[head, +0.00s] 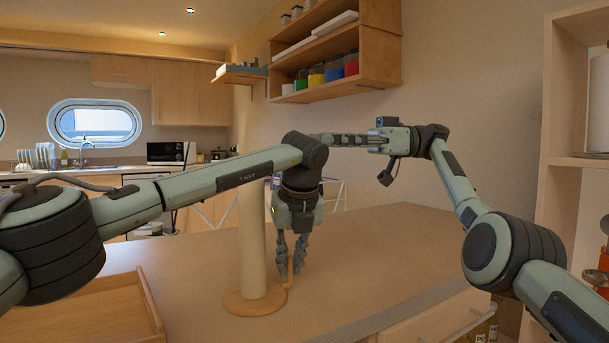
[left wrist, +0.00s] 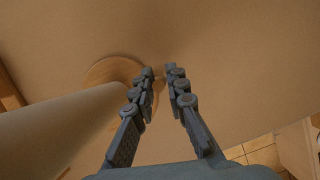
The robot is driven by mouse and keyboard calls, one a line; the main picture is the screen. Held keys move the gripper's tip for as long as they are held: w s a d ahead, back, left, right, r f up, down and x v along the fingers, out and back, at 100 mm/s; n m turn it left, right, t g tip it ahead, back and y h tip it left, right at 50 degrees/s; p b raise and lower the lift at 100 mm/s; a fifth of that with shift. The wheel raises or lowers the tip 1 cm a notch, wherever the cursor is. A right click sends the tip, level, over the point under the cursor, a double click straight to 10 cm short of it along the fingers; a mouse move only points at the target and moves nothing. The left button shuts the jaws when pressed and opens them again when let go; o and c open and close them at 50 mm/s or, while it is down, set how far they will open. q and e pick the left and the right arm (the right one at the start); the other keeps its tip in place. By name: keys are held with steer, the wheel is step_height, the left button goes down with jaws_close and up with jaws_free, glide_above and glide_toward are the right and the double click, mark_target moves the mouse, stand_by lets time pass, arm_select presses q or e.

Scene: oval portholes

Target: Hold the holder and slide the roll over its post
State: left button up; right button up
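A cream roll (head: 252,235) stands upright on the round wooden base of the holder (head: 240,306), and it also shows in the left wrist view (left wrist: 60,128). The holder's post is hidden. My left gripper (head: 291,280) points down just right of the roll. Its fingertips (left wrist: 160,72) are close together around a thin wooden side rod of the holder, above the base's edge (left wrist: 108,70). My right gripper (head: 318,139) is high behind the left wrist, pointing left. Its fingers show edge-on and hold nothing visible; their opening is unclear.
The counter (head: 390,250) is clear to the right of the holder. A wooden tray (head: 150,310) lies at the front left. Shelves with coloured containers (head: 335,75) hang on the back wall. A tall wooden shelf unit (head: 560,160) stands at the right.

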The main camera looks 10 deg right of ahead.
arm_select(q)
steer(key=o, duration=0.4)
